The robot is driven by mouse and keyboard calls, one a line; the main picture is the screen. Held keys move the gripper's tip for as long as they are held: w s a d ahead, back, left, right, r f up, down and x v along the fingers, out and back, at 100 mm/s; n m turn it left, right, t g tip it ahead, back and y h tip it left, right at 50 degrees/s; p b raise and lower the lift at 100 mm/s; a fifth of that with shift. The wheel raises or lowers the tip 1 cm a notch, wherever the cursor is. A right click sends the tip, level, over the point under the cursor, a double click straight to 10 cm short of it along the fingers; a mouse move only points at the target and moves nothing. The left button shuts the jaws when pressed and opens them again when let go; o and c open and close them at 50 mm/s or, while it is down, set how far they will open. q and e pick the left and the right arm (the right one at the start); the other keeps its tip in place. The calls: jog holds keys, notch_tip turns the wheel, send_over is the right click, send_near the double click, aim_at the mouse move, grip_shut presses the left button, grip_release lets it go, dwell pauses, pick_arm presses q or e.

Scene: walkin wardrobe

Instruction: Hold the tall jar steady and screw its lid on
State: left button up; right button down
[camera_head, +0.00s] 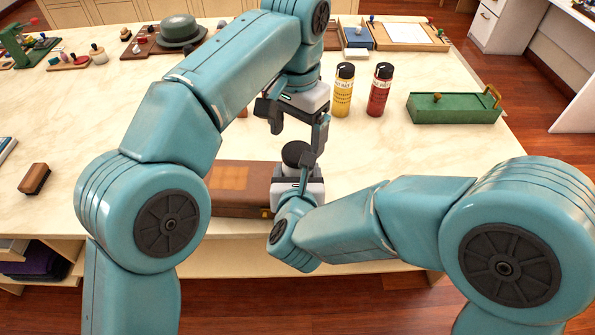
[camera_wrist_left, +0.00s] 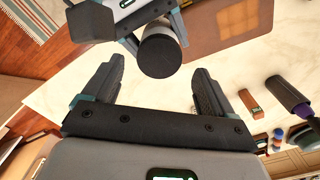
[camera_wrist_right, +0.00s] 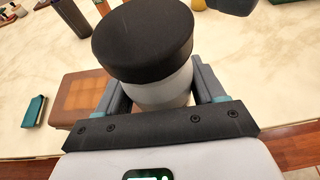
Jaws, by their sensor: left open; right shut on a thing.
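The tall jar has a pale body (camera_wrist_right: 165,93) and a wide black lid (camera_wrist_right: 145,38) sitting on top of it. The black lid also shows in the head view (camera_head: 297,152) and in the left wrist view (camera_wrist_left: 160,52). My right gripper (camera_wrist_right: 160,90) is shut on the jar's pale body, just below the lid. My left gripper (camera_head: 296,124) is open and empty above the lid, pointing down, apart from it. In the left wrist view the lid lies beyond the open fingers. Whether the lid is threaded on cannot be told.
A brown case (camera_head: 235,187) lies beside the jar. A yellow bottle (camera_head: 343,95), a red bottle (camera_head: 379,95) and a green box (camera_head: 455,108) stand behind to the right. A brush (camera_head: 34,178) lies at the left. The table between is mostly clear.

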pick_arm(q)
jog(key=shift+r, duration=0.5)
jog(key=shift+c, duration=0.3)
jog(key=r+n, duration=0.1)
jog(key=a+r+n, duration=0.1)
jog(key=r, duration=0.1)
jog(key=shift+s+n, duration=0.2)
jog(key=shift+n, duration=0.2)
jog(key=shift+r+n, duration=0.3)
jog(key=shift+r, duration=0.1)
jog(key=shift+w+d, duration=0.15)
jog(key=shift+d, duration=0.1)
jog(key=shift+w+d+f, duration=0.1)
jog(key=shift+d+f, duration=0.1)
jog(key=shift+d, duration=0.1)
